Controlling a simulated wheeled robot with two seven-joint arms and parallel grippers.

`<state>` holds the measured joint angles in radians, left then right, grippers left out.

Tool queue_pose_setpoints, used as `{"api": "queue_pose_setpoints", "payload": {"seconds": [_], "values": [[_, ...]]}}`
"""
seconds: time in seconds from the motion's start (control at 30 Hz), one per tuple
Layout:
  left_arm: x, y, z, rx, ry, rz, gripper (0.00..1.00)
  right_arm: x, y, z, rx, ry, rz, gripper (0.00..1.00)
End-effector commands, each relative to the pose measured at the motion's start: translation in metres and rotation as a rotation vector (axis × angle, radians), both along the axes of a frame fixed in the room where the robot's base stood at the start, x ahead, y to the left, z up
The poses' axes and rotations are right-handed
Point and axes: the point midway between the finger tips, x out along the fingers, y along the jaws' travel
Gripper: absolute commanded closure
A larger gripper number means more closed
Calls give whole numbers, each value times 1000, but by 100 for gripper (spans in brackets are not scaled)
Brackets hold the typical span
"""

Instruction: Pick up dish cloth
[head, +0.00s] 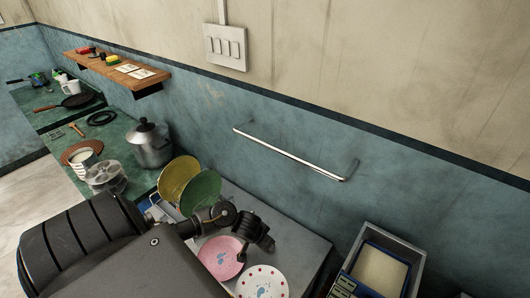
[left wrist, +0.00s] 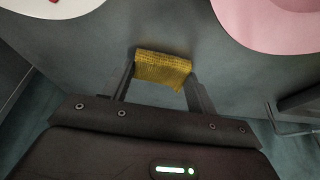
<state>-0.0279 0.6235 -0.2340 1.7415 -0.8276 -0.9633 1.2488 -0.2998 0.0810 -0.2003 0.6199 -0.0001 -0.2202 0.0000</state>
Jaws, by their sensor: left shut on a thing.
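The dish cloth (left wrist: 163,68) is yellow and ribbed. In the left wrist view it is bunched between the two fingers of my left gripper (left wrist: 162,84), which is shut on it. Behind the cloth is a plain grey surface; I cannot tell whether the cloth touches it. In the head view my dark left arm comes in from the lower left and ends over the grey counter by the plates. The cloth cannot be made out there. My right gripper is not in view.
A pink plate (head: 221,257) and a red-dotted white plate (head: 266,283) lie on the grey counter (head: 305,248). Yellow-green plates (head: 203,188) stand upright near a metal pot (head: 149,147). A metal rail (head: 290,154) is on the wall. A grey bin (head: 408,252) is at right.

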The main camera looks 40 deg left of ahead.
Motion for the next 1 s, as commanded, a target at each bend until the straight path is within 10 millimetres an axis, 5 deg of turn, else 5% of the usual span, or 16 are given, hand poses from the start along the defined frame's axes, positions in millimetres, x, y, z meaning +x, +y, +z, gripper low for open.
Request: {"api": "queue_pose_setpoints", "payload": {"seconds": [0.27, 0.47, 0.73, 1.0], "values": [[0, 0, 9, -1, -1, 0, 63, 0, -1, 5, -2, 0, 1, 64], [0, 1, 39, 0, -3, -1, 63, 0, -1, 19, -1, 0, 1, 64], [-31, 43, 97, 6, 0, -4, 63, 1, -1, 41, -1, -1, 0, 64], [-69, 93, 115, 4, 4, -2, 63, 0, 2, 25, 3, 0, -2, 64]]}}
